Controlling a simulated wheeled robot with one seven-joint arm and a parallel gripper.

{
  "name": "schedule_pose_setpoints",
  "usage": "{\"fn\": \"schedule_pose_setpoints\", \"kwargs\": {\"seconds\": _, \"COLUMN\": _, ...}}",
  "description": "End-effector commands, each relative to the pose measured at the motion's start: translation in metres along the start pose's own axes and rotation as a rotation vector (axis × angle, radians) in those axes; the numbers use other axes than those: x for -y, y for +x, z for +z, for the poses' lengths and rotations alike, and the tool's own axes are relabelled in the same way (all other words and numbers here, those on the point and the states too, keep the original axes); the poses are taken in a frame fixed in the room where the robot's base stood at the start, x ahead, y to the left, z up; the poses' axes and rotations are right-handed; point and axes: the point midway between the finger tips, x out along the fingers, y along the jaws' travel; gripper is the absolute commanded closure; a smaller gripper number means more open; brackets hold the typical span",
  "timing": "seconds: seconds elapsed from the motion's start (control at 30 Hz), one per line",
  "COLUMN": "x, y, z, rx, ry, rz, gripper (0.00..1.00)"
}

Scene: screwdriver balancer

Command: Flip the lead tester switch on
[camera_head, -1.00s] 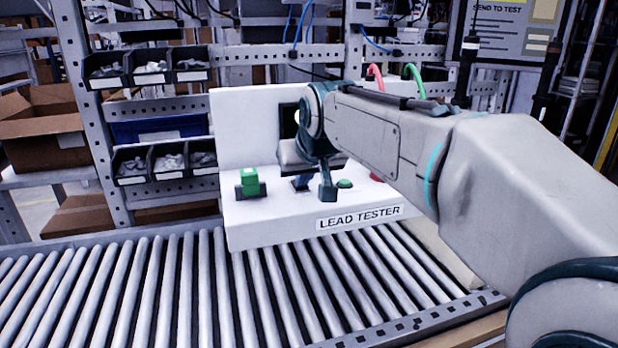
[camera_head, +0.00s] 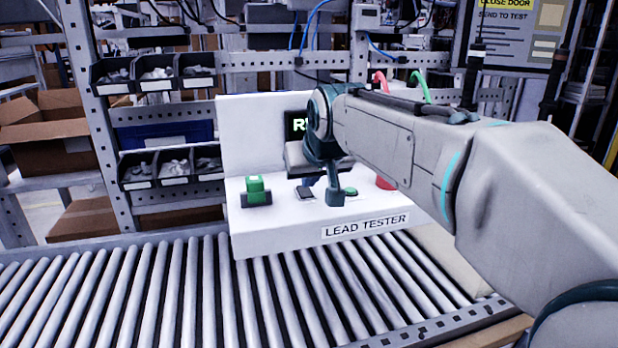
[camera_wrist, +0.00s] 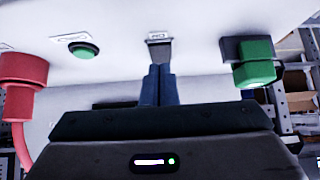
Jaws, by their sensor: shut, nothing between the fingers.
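The white lead tester (camera_head: 250,140) stands on the roller conveyor. My gripper (camera_head: 334,198) is shut and empty, pointing down just right of the switch in the head view. In the wrist view its blue fingertips (camera_wrist: 158,70) line up with the switch; whether they touch it I cannot tell.
On the tester front are a green button (camera_head: 350,191), a green connector (camera_head: 255,189) in a dark holder at left, and a red connector (camera_head: 384,183) partly behind my arm. The bare rollers (camera_head: 130,290) lie in front. Racks of bins (camera_head: 158,80) stand behind.

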Motion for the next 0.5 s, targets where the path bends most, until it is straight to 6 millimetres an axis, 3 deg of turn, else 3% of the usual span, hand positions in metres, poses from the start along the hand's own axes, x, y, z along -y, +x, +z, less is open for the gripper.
{"fn": "schedule_pose_setpoints", "kwargs": {"seconds": 0.23, "x": 0.000, "y": -0.010, "z": -0.008, "rx": -0.001, "ry": 0.000, "rz": 0.000, "gripper": 1.00}}
{"fn": "schedule_pose_setpoints", "kwargs": {"seconds": 0.47, "x": -0.001, "y": -0.039, "z": -0.029, "rx": -0.001, "ry": 0.001, "rz": 0.001, "gripper": 1.00}}
{"fn": "schedule_pose_setpoints", "kwargs": {"seconds": 0.5, "x": -0.001, "y": -0.046, "z": -0.024, "rx": -0.006, "ry": 0.002, "rz": 0.001, "gripper": 1.00}}
